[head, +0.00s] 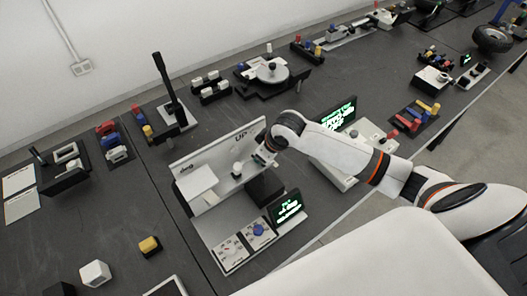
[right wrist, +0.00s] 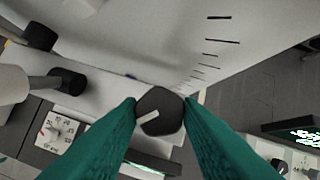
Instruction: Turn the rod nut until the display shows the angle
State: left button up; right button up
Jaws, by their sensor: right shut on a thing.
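The rod nut (right wrist: 159,111) is a dark, many-sided knob with a pale line on its face, seen in the middle of the right wrist view. My right gripper (right wrist: 160,113) has its two green fingers on either side of it and is shut on it. In the head view my right gripper (head: 264,156) is at the white upright panel (head: 218,160), and the nut is hidden there. A black display (head: 287,208) with green text stands at the front of this rig; its text is too small to read. My left gripper is not in view.
Scale marks (right wrist: 212,41) run along the white surface beside the nut. A dial plate (head: 231,250) lies at the rig's front. A second green-lit display (head: 338,114) stands behind my right arm. A tall black post (head: 166,83) stands behind the rig.

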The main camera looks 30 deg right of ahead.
jog(key=m, duration=0.2)
jog(key=m+h, duration=0.1)
jog(key=m+t+h, duration=0.1)
jog(key=m, duration=0.1)
jog(key=shift+w+a+r+m, duration=0.15)
jog(key=shift+a+r+m, duration=0.15)
jog(key=shift+r, duration=0.1)
jog(key=shift+h, duration=0.3)
jog(key=o, duration=0.9)
jog(key=shift+o, duration=0.4)
jog(key=shift+f, duration=0.15)
jog(key=shift+s, duration=0.2)
